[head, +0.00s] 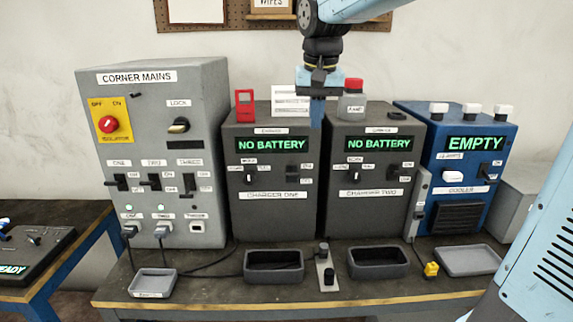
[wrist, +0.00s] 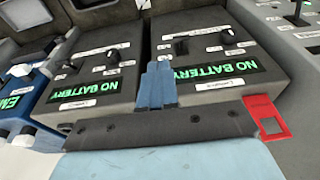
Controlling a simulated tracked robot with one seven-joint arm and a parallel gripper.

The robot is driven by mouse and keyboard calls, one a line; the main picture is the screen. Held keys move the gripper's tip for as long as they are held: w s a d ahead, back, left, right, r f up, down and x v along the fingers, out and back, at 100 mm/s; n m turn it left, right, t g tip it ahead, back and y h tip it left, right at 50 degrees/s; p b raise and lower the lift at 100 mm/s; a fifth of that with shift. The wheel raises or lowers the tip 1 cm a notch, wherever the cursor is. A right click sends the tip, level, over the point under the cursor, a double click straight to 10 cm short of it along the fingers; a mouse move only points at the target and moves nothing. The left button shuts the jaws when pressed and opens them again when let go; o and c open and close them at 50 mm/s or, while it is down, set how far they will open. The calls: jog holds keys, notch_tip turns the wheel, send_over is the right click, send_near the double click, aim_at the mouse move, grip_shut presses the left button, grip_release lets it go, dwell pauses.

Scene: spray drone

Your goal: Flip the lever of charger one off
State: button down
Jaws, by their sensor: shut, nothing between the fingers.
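Charger one (head: 272,215) is the dark grey box left of charger two (head: 367,215); its display reads NO BATTERY. On its front a dark lever (head: 291,173) sits at the right and a small pale-tipped switch (head: 248,178) at the left. The dark lever also shows in the wrist view (wrist: 181,46); its on or off position is too small to tell. My gripper (head: 317,124) has its blue fingers shut and empty, pointing down near the tops of the two chargers, around the gap between them. In the wrist view the fingertips (wrist: 160,68) appear beside charger one's display, apart from the lever.
The grey corner mains box (head: 155,90) stands left, with several levers. A red tag (head: 244,105) and a red button box (head: 352,105) stand at the chargers' tops. The blue cooler (head: 465,160) is right. Trays (head: 273,278) lie in front on the bench.

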send_over(293, 174)
jog(key=s, duration=0.2)
jog(key=shift+s+a+f+g, duration=0.1)
jog(key=shift+f+g, duration=0.05)
jog(key=shift+g, duration=0.15)
jog(key=shift+f, duration=0.1)
jog(key=f, duration=0.4)
jog(key=w+f, duration=0.1)
jog(key=f, duration=0.4)
jog(key=w+f, duration=0.1)
jog(key=f, duration=0.3)
jog(key=shift+f, duration=0.35)
